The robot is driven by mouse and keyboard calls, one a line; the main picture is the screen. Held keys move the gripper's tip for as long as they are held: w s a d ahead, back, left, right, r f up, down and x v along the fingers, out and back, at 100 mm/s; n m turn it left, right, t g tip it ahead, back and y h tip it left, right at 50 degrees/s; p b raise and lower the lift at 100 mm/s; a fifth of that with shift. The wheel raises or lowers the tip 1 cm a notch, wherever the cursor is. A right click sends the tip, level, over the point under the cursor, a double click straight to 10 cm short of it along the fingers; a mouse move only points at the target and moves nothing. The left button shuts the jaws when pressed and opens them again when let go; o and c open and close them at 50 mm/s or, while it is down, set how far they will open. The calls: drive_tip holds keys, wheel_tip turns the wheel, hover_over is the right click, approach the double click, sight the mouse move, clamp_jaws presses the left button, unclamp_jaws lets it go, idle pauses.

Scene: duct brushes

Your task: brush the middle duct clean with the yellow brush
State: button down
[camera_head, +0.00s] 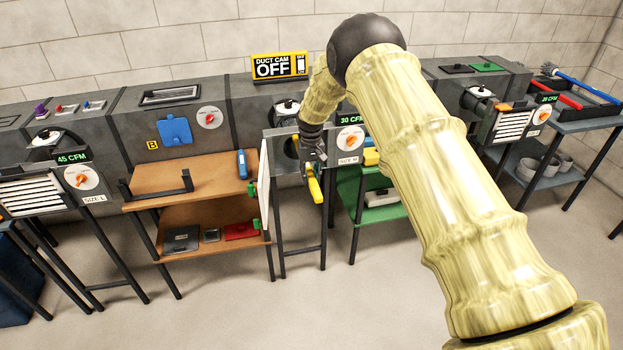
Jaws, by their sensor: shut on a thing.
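The middle duct (281,169) has a grey front with a "30 CFM" display, a dial and a "SIZE M" label. Its white door (264,185) stands swung open at the left, seen nearly edge-on. A dark round opening shows in the front, partly hidden by my gripper. My gripper (313,160) is in front of the duct, just right of the opening, and is shut on the yellow brush (315,188). The brush's yellow handle hangs down and slightly right below the fingers. Its bristle end is hidden, so I cannot tell whether it is inside the duct.
The left duct (37,195) and right duct (514,122) have louvred fronts. A tray (610,103) with blue and red brushes is at far right. An orange-brown shelf (190,178) and a green shelf (370,207) flank the middle duct. A "DUCT CAM OFF" sign (279,67) stands above.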

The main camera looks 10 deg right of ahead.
sight(318, 195)
drive_tip(key=shift+s+r+p, duration=0.15)
drive_tip(key=shift+s+p, duration=0.55)
drive_tip(key=shift+s, duration=0.75)
drive_tip(key=s+p, duration=0.4)
drive_tip(key=s, duration=1)
drive_tip(key=shift+d, duration=0.25)
drive_tip(key=shift+w+a+f+b, duration=0.1)
drive_tip(key=shift+w+b, duration=0.3)
drive_tip(key=shift+w, duration=1.3)
drive_tip(key=shift+w+f+b, duration=0.1)
drive_tip(key=shift+w+b, duration=0.25)
drive_tip(key=shift+w, duration=1.3)
drive_tip(key=shift+w+a+r+b, duration=0.1)
drive_tip(key=shift+w+b, duration=0.85)
drive_tip(key=shift+w, duration=1.6)
drive_tip(key=shift+w+a+b, duration=0.1)
drive_tip(key=shift+w+b, duration=0.8)
drive_tip(key=shift+w, duration=1.65)
drive_tip(key=shift+s, duration=0.1)
